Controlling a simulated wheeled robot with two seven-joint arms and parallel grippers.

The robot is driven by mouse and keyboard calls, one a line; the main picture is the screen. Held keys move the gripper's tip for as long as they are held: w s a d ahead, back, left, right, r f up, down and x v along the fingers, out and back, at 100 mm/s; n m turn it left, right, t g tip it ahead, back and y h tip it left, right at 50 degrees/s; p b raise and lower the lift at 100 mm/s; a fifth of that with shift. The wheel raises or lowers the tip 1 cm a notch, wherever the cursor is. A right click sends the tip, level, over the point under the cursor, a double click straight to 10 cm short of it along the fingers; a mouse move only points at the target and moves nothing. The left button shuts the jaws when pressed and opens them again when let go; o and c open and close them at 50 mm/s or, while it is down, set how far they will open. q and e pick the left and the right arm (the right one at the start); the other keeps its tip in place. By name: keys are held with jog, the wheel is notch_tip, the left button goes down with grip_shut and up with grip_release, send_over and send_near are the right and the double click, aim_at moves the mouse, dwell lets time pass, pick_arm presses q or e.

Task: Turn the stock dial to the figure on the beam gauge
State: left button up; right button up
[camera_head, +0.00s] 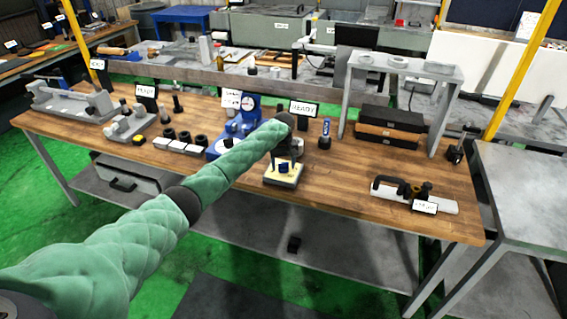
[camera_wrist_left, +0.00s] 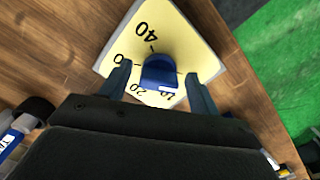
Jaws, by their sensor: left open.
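The stock dial is a blue knob (camera_wrist_left: 158,72) on a pale yellow plate (camera_wrist_left: 183,38) with black figures. In the left wrist view 40, 20 and 10 show; another figure is partly hidden by a finger. A white mark on the knob lies close to the 10. My left gripper (camera_wrist_left: 157,70) is open, a finger on each side of the knob; contact cannot be told. In the head view my left gripper (camera_head: 285,148) is over the yellow plate (camera_head: 283,179). A blue stand with a round gauge (camera_head: 249,103) is behind my arm; its reading is too small to read. My right gripper is not in view.
The wooden bench (camera_head: 335,185) is clear right of the dial. Black boxes (camera_head: 391,120) sit under a grey rack (camera_head: 410,68).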

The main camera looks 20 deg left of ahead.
pick_arm(q)
jog(key=shift+c, duration=0.4)
jog(key=c, duration=0.9)
jog(key=shift+o, duration=0.2)
